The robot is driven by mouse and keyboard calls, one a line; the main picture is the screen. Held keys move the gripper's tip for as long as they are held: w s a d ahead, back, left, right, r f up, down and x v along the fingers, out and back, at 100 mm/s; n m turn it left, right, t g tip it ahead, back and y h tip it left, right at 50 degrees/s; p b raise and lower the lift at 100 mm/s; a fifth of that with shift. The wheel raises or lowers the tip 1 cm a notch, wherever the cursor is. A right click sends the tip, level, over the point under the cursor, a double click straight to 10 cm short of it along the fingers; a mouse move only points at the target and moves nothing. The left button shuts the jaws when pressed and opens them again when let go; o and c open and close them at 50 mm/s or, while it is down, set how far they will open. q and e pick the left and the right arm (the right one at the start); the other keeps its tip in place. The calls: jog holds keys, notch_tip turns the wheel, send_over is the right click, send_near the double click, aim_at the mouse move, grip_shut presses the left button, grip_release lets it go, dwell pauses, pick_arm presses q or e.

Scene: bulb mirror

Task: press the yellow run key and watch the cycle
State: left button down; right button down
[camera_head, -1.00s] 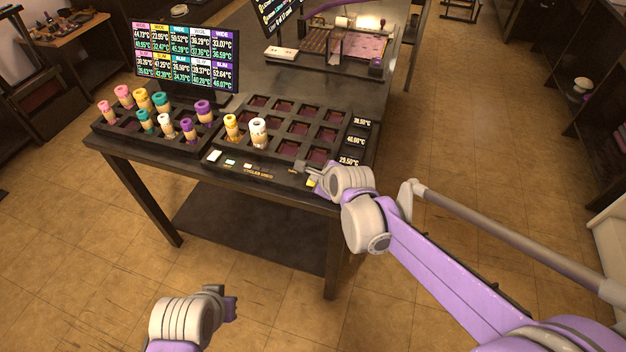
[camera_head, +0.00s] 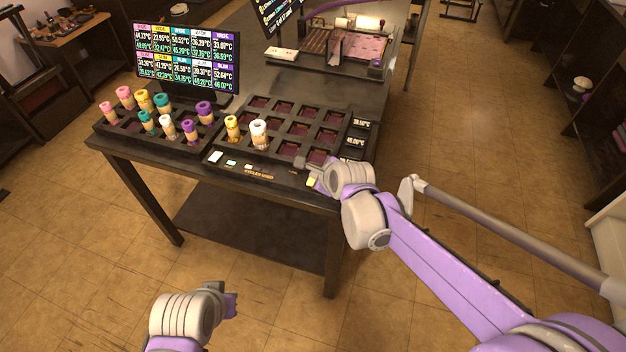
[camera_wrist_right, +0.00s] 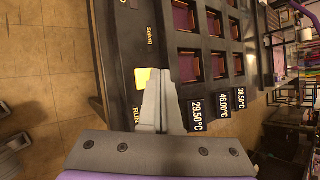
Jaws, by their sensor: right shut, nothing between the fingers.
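The yellow run key (camera_head: 311,182) is a small bright key at the front right of the dark block panel. In the right wrist view the key (camera_wrist_right: 143,78) sits beside the word RUN. My right gripper (camera_head: 304,163) is shut and empty. In the wrist view its fingertips (camera_wrist_right: 162,76) are right next to the key and overlap its edge. I cannot tell whether they touch it or hover above. My left gripper (camera_head: 232,304) is low at the front, away from the table, and its jaws are too unclear to read.
The block holds a yellow-capped tube (camera_head: 232,127) and a white-capped tube (camera_head: 258,134); its other visible wells look empty. A rack (camera_head: 118,122) with several capped tubes stands left. Behind it a monitor (camera_head: 187,58) shows coloured readings. Temperature labels (camera_head: 355,141) line the block's right side.

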jog(key=shift+r+p, duration=1.85)
jog(key=shift+r, duration=0.7)
jog(key=shift+f, duration=0.1)
jog(key=s+d+n+g+h+p, duration=0.1)
jog(key=s+d+n+h+p, duration=0.1)
jog(key=s+d+n, duration=0.6)
jog(key=s+d+n+g+h+p, duration=0.1)
jog(key=s+d+n+g+p, duration=0.1)
jog(key=s+d+n, duration=0.7)
jog(key=s+n, duration=0.5)
jog(key=s, duration=0.6)
jog(key=shift+h, duration=0.4)
